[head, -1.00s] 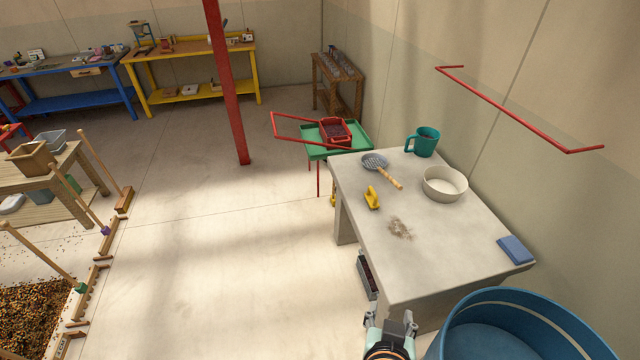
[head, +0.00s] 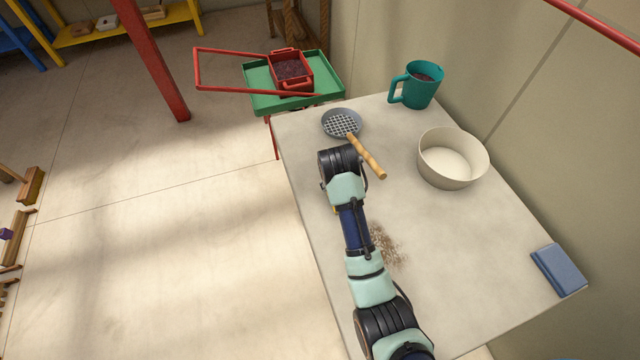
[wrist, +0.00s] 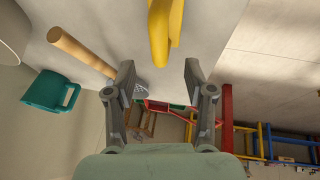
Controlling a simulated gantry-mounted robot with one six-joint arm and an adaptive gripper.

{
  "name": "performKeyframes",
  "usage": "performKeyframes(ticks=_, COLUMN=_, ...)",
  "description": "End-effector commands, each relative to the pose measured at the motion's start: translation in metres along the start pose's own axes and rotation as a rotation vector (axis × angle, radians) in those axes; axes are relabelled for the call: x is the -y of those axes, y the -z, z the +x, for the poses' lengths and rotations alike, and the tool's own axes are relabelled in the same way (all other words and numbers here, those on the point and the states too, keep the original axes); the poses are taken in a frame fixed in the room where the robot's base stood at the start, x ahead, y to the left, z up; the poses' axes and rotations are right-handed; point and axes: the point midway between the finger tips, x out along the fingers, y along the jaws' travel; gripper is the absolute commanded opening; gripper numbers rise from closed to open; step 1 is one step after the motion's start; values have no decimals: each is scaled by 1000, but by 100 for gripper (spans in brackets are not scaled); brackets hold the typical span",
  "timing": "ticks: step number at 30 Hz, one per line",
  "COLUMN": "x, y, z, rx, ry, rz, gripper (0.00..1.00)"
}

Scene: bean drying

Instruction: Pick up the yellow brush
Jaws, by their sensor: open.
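The yellow brush (wrist: 160,28) shows at the top of the wrist view, just ahead of my fingertips and centred between them. In the head view my arm hides nearly all of the brush; only a sliver of yellow shows beside the arm on the concrete table (head: 470,245). My gripper (wrist: 158,70) is open, its two fingers apart with nothing between them, and it does not appear to touch the brush. The head view does not show the fingers, only my arm reaching over the left part of the table.
A wooden-handled skimmer (head: 366,156) lies close beyond my arm. A teal mug (head: 424,88), a cream bowl (head: 475,180) and a blue block (head: 559,270) stand on the table. Brown debris (head: 386,246) lies beside the arm. A green tray (head: 262,101) holding a red container adjoins the far-left edge.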

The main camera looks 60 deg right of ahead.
Motion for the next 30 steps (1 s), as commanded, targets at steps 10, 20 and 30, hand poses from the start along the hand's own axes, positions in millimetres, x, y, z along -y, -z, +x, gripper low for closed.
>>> performKeyframes(ticks=10, x=0, y=0, z=29, rx=0, ry=1, rz=0, gripper=54)
performKeyframes(ticks=20, x=-2, y=-1, z=76, rx=-2, ry=1, rz=0, gripper=54)
performKeyframes(ticks=30, x=-2, y=0, z=76, rx=-3, ry=1, rz=-1, gripper=32)
